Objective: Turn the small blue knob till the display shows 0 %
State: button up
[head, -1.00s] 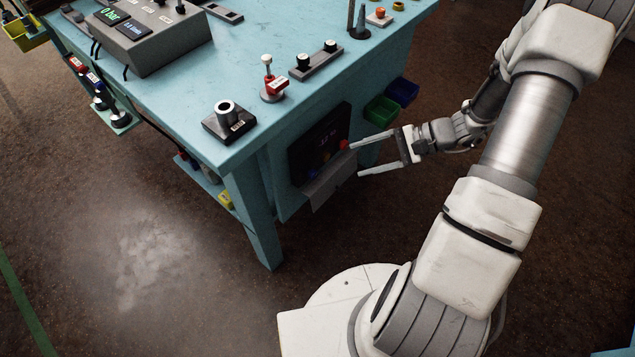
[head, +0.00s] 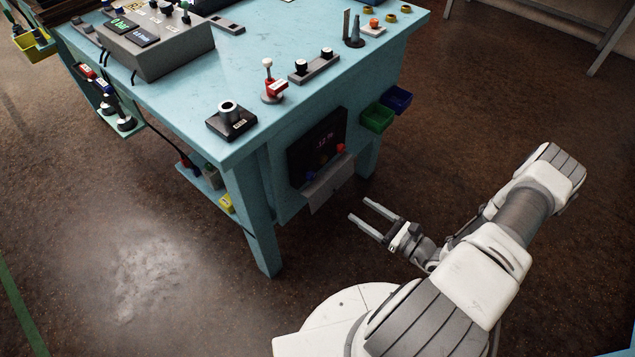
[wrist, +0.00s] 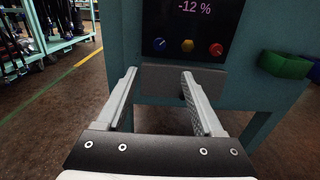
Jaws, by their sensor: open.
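The small blue knob (wrist: 159,44) is at the left of a row of three under the display in the wrist view. In the head view the blue knob (head: 312,175) is small, low on the dark panel. The display (wrist: 194,9) reads -12 %. A yellow knob (wrist: 187,46) and a red knob (wrist: 216,50) sit to its right; the red one also shows in the head view (head: 340,148). My gripper (head: 359,209) is open and empty, in front of the panel and apart from it. In the wrist view its fingers (wrist: 160,72) point towards the panel, below the knobs.
A grey ledge (wrist: 150,80) juts out below the knobs. A green bin (head: 377,117) and a blue bin (head: 397,99) hang on the table side right of the panel. The table leg (head: 254,225) stands left of it. The floor around my gripper is clear.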

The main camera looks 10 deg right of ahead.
aim_at(313, 178)
jog(key=b+x, duration=0.1)
jog(key=x, duration=1.5)
jog(key=shift+w+a, duration=0.15)
grip_shut()
